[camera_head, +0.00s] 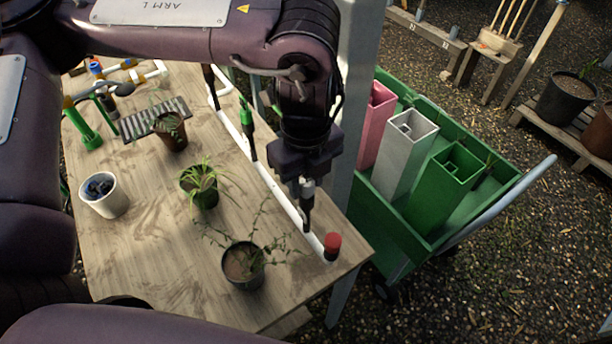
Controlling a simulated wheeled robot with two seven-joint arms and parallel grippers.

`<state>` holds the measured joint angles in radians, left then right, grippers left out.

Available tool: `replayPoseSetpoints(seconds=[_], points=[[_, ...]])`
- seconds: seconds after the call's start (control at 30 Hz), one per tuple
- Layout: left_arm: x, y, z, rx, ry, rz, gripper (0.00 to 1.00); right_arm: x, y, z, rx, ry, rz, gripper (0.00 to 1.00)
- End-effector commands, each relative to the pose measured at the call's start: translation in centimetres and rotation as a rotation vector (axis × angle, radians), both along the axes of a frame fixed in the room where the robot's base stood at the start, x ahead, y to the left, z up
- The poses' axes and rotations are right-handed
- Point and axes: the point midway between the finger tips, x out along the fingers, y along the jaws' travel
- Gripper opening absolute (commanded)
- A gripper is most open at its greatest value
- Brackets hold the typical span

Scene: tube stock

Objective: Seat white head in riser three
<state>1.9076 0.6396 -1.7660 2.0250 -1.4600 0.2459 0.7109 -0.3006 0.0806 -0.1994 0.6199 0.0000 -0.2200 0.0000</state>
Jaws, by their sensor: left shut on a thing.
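A white pipe (273,188) runs diagonally along the table's right side and bears several upright risers. One riser carries a green head (246,117), and the stub at the near end carries a red head (332,242). My left gripper (307,184) points down over the dark riser (306,216) between them. It is shut on a small pale piece, apparently the white head (309,187), mostly hidden by the fingers. The piece is in line with the riser top; I cannot tell whether it is seated. My right gripper is not in view.
Potted plants (243,264) and a white cup (104,196) stand on the wooden table (150,265). A post (357,100) rises beside my left gripper. A green cart (400,238) with pink, white and green square tubes stands right of the table.

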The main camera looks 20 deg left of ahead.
Motion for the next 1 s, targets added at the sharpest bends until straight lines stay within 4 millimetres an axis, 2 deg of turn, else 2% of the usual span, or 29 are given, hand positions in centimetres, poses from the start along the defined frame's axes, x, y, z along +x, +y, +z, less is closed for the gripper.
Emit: replayPoseSetpoints(seconds=[1.0], points=[[0.0, 0.0, -1.4, 0.0, 0.0, 0.0, 0.12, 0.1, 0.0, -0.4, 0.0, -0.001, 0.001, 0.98]])
